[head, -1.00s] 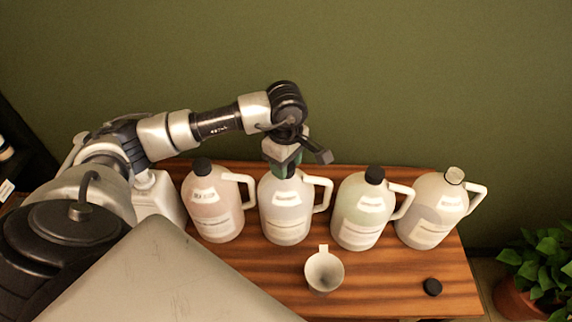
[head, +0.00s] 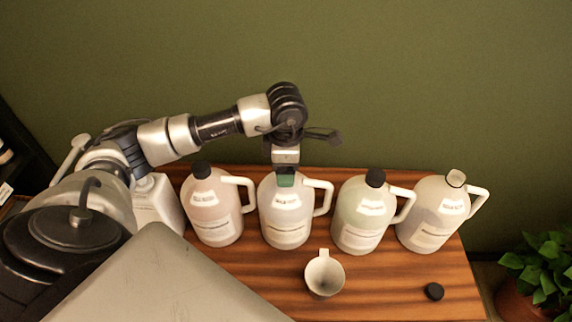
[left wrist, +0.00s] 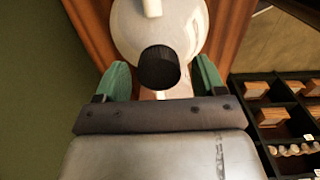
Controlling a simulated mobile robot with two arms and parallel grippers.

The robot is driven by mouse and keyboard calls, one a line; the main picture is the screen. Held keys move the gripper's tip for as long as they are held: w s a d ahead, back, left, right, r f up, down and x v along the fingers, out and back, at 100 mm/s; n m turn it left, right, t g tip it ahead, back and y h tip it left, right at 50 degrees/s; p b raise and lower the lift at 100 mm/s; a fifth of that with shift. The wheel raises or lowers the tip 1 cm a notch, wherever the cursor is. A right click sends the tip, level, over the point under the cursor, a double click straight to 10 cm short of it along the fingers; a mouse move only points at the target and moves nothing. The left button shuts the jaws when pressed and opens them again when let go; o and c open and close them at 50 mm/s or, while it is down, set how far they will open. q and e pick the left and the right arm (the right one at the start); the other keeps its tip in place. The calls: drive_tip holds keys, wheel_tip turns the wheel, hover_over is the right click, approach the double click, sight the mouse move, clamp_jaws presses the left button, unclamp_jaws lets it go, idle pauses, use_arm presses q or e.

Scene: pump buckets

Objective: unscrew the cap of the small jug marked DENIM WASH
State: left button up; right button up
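Several white-handled jugs stand in a row on a wooden table. My left gripper (head: 286,177) points down over the second jug from the left (head: 286,213). Its green fingers hide that jug's cap in the head view. In the left wrist view, the left gripper (left wrist: 160,78) is open, with one finger on each side of the jug's black cap (left wrist: 160,68) and a visible gap on both sides. The cap sits on the jug (left wrist: 125,30). The label print is too blurred for me to confirm DENIM WASH. My right gripper is not in view.
Black-capped jugs stand to the left (head: 213,213) and right (head: 362,220). The rightmost jug (head: 432,218) has an open, capless mouth. A white funnel-like cup (head: 324,274) and a loose black cap (head: 433,291) lie in front on the table (head: 385,280). A plant (head: 540,270) stands at right.

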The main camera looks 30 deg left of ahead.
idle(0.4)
use_arm(q)
drive_tip(key=shift+f+m+b, duration=0.15)
drive_tip(key=shift+m+b, duration=0.75)
drive_tip(key=shift+m, duration=0.1)
drive_tip(key=m+b, duration=0.4)
drive_tip(key=m, duration=0.1)
drive_tip(key=shift+m, duration=0.4)
drive_tip(key=m+b, duration=0.4)
drive_tip(key=m, duration=0.1)
drive_tip(key=shift+m+b, duration=0.35)
drive_tip(key=shift+m, duration=0.75)
drive_tip(key=c, duration=1)
